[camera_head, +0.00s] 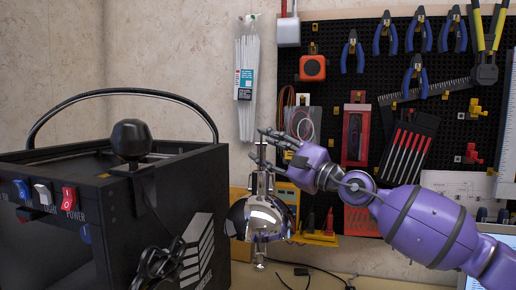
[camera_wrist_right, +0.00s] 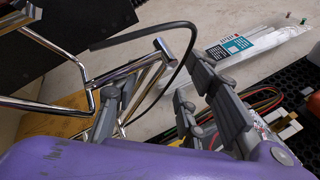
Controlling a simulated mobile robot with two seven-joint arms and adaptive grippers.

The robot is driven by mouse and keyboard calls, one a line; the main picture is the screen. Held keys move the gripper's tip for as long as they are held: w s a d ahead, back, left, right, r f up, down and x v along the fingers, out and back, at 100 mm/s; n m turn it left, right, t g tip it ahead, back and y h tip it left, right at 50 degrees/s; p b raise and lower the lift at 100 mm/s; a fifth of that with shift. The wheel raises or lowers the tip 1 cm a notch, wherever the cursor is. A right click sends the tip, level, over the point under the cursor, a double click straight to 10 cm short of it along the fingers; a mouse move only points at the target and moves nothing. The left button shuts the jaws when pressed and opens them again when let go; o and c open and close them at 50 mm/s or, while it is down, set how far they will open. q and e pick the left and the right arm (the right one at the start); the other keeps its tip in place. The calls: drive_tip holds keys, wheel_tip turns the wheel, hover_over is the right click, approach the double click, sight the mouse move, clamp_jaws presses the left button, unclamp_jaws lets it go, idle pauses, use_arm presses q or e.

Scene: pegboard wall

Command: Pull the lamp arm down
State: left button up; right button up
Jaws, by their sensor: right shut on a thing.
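The lamp shows in the head view as a shiny chrome dome-shaped head (camera_head: 260,218), hanging left of the centre. My right gripper (camera_head: 264,147) reaches in from the right just above the lamp head and is shut on the lamp arm. In the right wrist view, the chrome rods of the lamp arm (camera_wrist_right: 152,75) and a dark cable pass by the grey fingers of my right gripper (camera_wrist_right: 160,88). The exact contact between fingers and rods is partly hidden. My left gripper is not in view.
A black box-shaped machine (camera_head: 52,245) with switches and a curved handle stands at the left. A black pegboard (camera_head: 342,88) with pliers and screwdrivers fills the right. A pack of white cable ties (camera_head: 246,85) hangs on the wall. Loose cable lies on the worktop.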

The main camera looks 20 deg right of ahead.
drive_tip(key=s+d+r+b, duration=0.2)
drive_tip(key=s+d, duration=0.2)
drive_tip(key=s, duration=0.3)
drive_tip(key=shift+s+d+r+t+b, duration=0.15)
drive_tip(key=shift+r+t+b, duration=0.15)
drive_tip(key=shift+r, duration=0.1)
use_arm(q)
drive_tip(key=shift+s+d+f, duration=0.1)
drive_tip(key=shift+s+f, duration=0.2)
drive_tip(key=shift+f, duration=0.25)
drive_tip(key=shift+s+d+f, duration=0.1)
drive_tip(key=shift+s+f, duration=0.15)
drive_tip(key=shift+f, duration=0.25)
use_arm(e)
drive_tip(key=shift+c, duration=0.4)
